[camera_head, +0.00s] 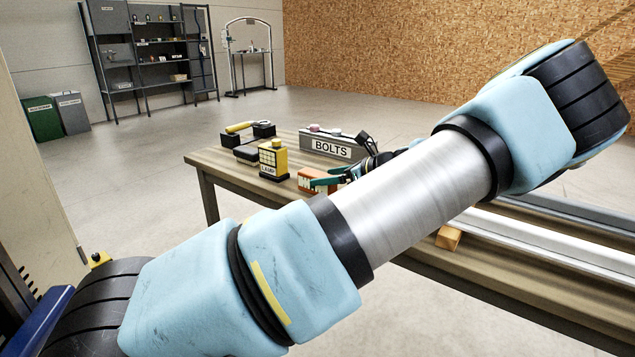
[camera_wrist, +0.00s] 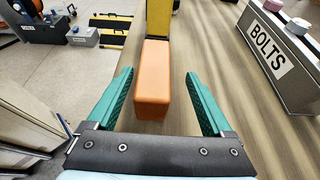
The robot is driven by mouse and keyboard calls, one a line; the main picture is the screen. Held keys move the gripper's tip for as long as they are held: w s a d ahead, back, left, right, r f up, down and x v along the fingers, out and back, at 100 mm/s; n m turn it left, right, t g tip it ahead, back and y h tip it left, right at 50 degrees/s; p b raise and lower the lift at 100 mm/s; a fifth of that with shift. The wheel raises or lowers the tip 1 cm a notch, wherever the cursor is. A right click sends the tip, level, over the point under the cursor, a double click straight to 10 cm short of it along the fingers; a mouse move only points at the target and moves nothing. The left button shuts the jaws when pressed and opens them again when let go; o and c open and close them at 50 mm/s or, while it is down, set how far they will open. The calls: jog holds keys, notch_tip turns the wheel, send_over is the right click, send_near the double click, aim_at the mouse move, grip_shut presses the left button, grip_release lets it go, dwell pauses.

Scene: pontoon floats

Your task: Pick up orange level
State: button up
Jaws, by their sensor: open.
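The orange block (camera_wrist: 152,85), which I take for the orange level, lies on the wooden table in the wrist view, between and ahead of the two teal fingers of my gripper (camera_wrist: 159,73). My gripper is open, with a gap visible on both sides of the block. The orange block also shows in the head view (camera_head: 306,175), with pale markings on its side, partly hidden by a finger of my gripper (camera_head: 330,179). I cannot tell how high the fingertips are above the table.
A yellow lamp box (camera_head: 272,160) stands just beyond the orange block. A grey BOLTS bin (camera_head: 330,145) is to the right. Black and yellow items (camera_head: 240,128) lie at the table's far end. Long metal profiles (camera_head: 560,237) lie on the table at right.

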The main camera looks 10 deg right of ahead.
aim_at(314, 177)
jog(key=p+x, duration=0.1)
jog(key=x, duration=0.3)
jog(key=shift+a+r+p, duration=0.15)
jog(key=shift+a+p, duration=0.2)
jog(key=shift+a, duration=0.15)
jog(key=shift+w+a, duration=0.15)
grip_shut()
